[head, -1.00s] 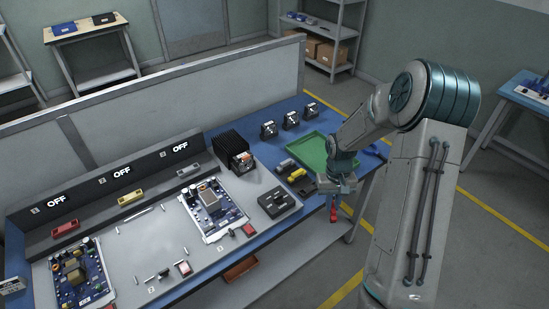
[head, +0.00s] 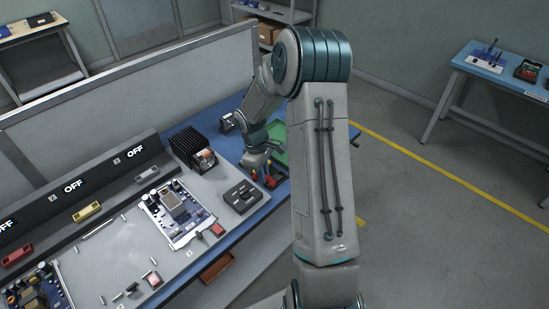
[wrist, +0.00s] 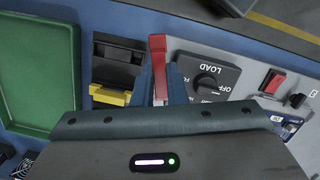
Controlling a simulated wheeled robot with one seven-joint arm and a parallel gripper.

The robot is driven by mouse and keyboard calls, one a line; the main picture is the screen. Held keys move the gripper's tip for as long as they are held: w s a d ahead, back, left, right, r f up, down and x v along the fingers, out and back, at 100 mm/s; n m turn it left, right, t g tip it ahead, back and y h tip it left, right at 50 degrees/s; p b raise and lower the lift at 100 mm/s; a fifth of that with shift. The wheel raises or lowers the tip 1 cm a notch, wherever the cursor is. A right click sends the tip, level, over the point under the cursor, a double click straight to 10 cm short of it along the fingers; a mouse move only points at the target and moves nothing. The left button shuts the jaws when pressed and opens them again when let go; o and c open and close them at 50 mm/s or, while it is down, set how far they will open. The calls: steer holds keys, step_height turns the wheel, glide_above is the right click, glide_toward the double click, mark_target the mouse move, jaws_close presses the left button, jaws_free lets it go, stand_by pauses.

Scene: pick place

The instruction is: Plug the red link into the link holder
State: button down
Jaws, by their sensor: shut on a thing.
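My gripper (wrist: 160,88) is shut on the red link (wrist: 157,45), which sticks out beyond the blue-grey fingertips in the wrist view. In the head view my gripper (head: 262,166) is low over the right part of the blue bench, with the red link (head: 270,182) below it. Whether the link touches the bench is unclear. I cannot tell for sure which part is the link holder. A red bar-shaped piece (head: 17,254) sits on the dark rear ledge, at the left edge of the head view. A yellow one (head: 88,212) and a grey one (head: 146,172) are further right.
The LOAD switch block (wrist: 208,75) is just right of my gripper in the wrist view. Black (wrist: 118,55) and yellow (wrist: 110,97) pieces and a green tray (wrist: 74,75) are left. A black finned box (head: 193,143) and a circuit board (head: 180,217) stand on the bench.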

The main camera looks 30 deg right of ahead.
steer(key=w+d+f+n+b, duration=0.1)
steer(key=d+n+b, duration=0.1)
steer(key=n, duration=0.2)
steer(key=w+d+n+t+b, duration=0.1)
steer(key=n+b, duration=0.1)
steer(key=n, duration=0.3)
steer(key=w+d+f+n+t+b, duration=0.1)
steer(key=d+n+b, duration=0.1)
steer(key=n, duration=0.3)
steer(key=shift+w+d+f, duration=0.1)
steer(key=shift+d+f, duration=0.2)
steer(key=shift+f+b, duration=0.4)
steer(key=shift+f, duration=0.1)
steer(key=shift+p, duration=0.3)
steer(key=shift+d+f+p, duration=0.1)
steer(key=shift+f+p, duration=0.05)
steer(key=shift+p, duration=0.15)
stand_by(1.0)
steer(key=shift+f, duration=0.75)
stand_by(1.1)
